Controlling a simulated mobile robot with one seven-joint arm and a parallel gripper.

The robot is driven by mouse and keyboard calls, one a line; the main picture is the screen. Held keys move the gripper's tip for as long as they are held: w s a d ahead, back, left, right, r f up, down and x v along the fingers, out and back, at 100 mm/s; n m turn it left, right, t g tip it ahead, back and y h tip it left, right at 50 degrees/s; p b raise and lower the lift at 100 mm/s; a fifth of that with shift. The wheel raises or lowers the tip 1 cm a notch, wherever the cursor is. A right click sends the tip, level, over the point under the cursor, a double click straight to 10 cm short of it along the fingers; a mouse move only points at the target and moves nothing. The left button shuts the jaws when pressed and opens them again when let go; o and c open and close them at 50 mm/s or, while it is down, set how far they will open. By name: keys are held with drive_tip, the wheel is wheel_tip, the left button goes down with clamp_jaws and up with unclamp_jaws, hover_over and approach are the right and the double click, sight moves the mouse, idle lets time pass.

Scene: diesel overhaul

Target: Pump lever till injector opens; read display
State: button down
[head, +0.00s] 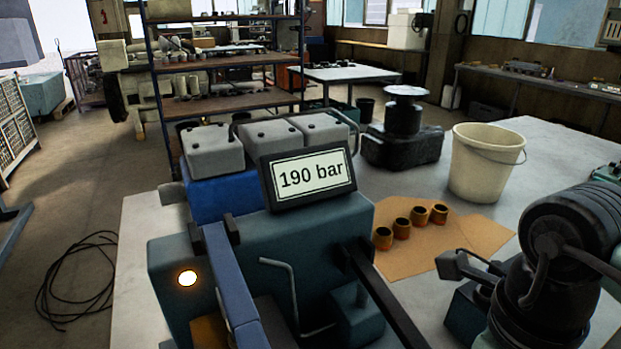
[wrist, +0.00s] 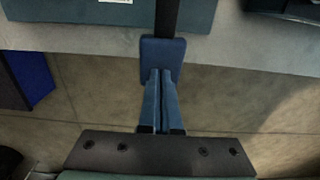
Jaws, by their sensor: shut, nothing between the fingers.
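The display (head: 309,177) faces me on top of the teal test unit (head: 330,218) and reads 190 bar; only its lower edge shows in the wrist view (wrist: 115,1). A dark lever bar (head: 385,300) runs from the unit toward the lower right in the head view. In the wrist view the dark bar (wrist: 167,15) ends in a blue grip pad (wrist: 163,50). My gripper (wrist: 160,73) is shut and empty, its blue fingertips at the pad's near edge; I cannot tell whether they touch it. The injector is not clearly identifiable.
A small lamp (head: 187,278) glows on the unit's front. A cream bucket (head: 485,163) and several brass-coloured sleeves (head: 401,228) stand to the right. A black ribbed machine part (head: 570,240) fills the right foreground. A cable coil (head: 75,280) lies on the floor.

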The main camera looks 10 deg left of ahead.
drive_tip(key=shift+r+p, duration=2)
drive_tip(key=shift+r, duration=1.45)
drive_tip(key=shift+r, duration=0.1)
wheel_tip(320, 180, up, 4)
drive_tip(key=p, duration=0.2)
drive_tip(key=shift+p, duration=0.3)
